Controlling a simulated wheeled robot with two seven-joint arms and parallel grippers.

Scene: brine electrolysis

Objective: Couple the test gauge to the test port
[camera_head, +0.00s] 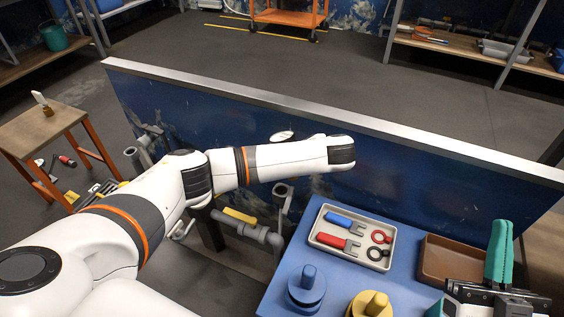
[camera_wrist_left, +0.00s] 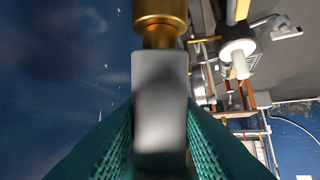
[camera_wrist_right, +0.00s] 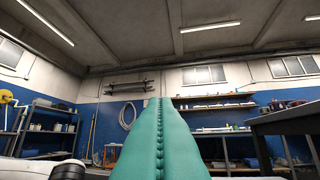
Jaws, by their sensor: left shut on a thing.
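In the left wrist view my left gripper (camera_wrist_left: 160,130) has its teal fingers closed on a pale grey block (camera_wrist_left: 160,85) with a brass fitting (camera_wrist_left: 160,20) at its far end. It may be part of the test gauge; no dial face shows. In the head view the left arm reaches across the blue panel (camera_head: 400,185), and its gripper is hidden. I cannot make out the test port for certain. My right gripper (camera_head: 498,250) stands upright at the right; in the right wrist view its teal fingers (camera_wrist_right: 158,140) meet along a seam, empty.
A blue table (camera_head: 275,285) carries a grey tray (camera_head: 317,238) with forked tools and rings, a brown tray (camera_head: 445,262), and blue (camera_head: 307,290) and yellow (camera_head: 372,305) knobbed pieces. Grey pipes (camera_head: 265,235) stand before the panel. A stool (camera_head: 40,130) holds a small pale-and-brass item (camera_head: 42,103).

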